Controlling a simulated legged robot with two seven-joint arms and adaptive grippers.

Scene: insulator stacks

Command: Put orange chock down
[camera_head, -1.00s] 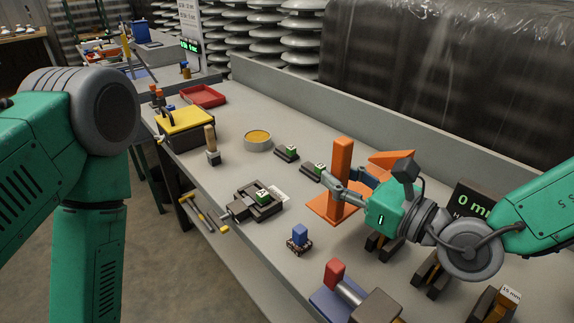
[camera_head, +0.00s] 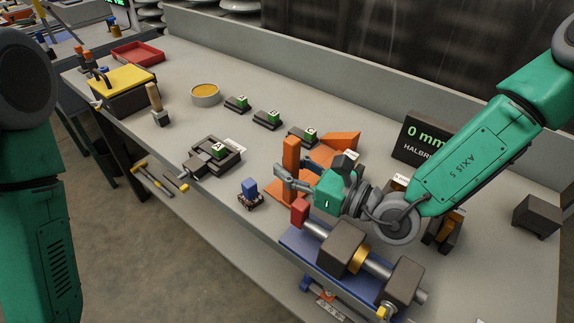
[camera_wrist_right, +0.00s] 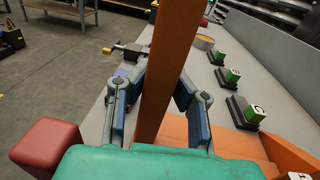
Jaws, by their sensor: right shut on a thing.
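The orange chock (camera_head: 290,158) has an upright post, a flat base and a sloped wedge behind. It stands upright over the workbench (camera_head: 200,130), between the small blue-topped cart (camera_head: 250,190) and the back wall. I cannot tell whether its base touches the bench. My right gripper (camera_head: 283,180) is shut on the post. In the right wrist view the post (camera_wrist_right: 165,75) runs up between the two fingers (camera_wrist_right: 160,105), and part of the orange base (camera_wrist_right: 230,140) shows below right. My left arm shows at the left edge, its gripper out of view.
A blue fixture with a red-ended shaft (camera_head: 300,212) lies close in front of the chock. Several green-topped blocks (camera_head: 267,118) stand behind it. A black display (camera_head: 415,140) is at the right.

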